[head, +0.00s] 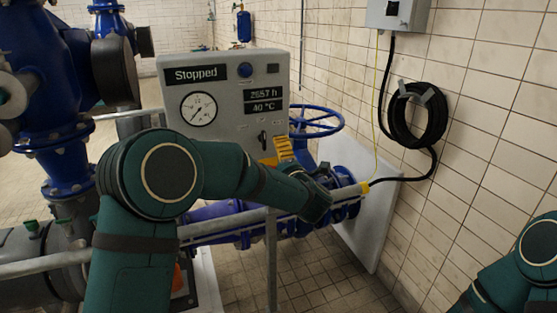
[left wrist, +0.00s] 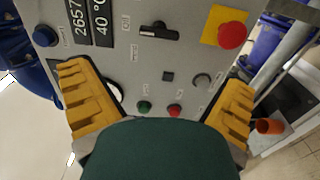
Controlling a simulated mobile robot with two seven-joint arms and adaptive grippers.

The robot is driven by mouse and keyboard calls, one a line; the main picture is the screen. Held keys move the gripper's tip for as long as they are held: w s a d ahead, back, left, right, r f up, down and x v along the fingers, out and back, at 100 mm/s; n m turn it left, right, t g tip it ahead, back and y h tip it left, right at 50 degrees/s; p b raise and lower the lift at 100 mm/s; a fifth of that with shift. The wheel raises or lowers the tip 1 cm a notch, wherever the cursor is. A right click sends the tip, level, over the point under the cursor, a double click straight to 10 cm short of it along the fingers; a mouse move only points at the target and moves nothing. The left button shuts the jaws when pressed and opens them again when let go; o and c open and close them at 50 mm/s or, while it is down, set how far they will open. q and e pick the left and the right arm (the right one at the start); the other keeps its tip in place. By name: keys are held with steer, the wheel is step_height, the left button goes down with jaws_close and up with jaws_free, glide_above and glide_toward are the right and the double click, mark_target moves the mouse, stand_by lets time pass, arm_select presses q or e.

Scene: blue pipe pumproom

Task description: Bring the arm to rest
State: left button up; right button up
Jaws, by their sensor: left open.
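My left arm reaches from the left across the railing toward the grey control panel (head: 225,125). My left gripper (head: 285,148) has yellow fingers and is in front of the panel's lower right part. In the left wrist view my left gripper (left wrist: 158,100) is open, its two fingers wide apart with nothing held between them. Between and beyond them show a green button (left wrist: 143,106), a red button (left wrist: 174,110) and a black selector handle (left wrist: 158,31). Of my right arm only a link shows at the lower right in the head view; its gripper is out of view.
The panel's display (head: 195,74) reads "Stopped". A red mushroom button (left wrist: 232,36) sits on a yellow plate. A metal railing (head: 271,260) runs below my left arm. Blue pipes and a blue handwheel (head: 316,121) stand around. A coiled black cable (head: 418,117) hangs on the tiled wall.

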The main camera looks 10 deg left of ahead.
arm_select(q)
steer(key=s+d+f+m+g+h, duration=0.1)
steer(key=s+f+m+h, duration=0.2)
steer(key=f, duration=0.5)
steer(key=s+d+f+m+g+h+b, duration=0.1)
steer(key=s+f+m+h, duration=0.15)
steer(key=f+m, duration=0.45)
steer(key=s+d+f+m+g+h, duration=0.1)
steer(key=f+m+h, duration=0.25)
steer(key=f, duration=0.65)
steer(key=s+d+f+m+g+h, duration=0.1)
steer(key=s+f+m+g, duration=0.2)
steer(key=s, duration=0.6)
steer(key=s+f+m+g+h, duration=0.2)
steer(key=s+f+m+g, duration=0.1)
steer(key=s+f, duration=0.4)
steer(key=s+d+f+m+g+h+b, duration=0.1)
steer(key=s+f+m+g, duration=0.2)
steer(key=s+f, duration=0.3)
steer(key=s+g, duration=0.1)
steer(key=s, duration=0.4)
steer(key=shift+d+h, duration=0.3)
steer(key=shift+h, duration=0.1)
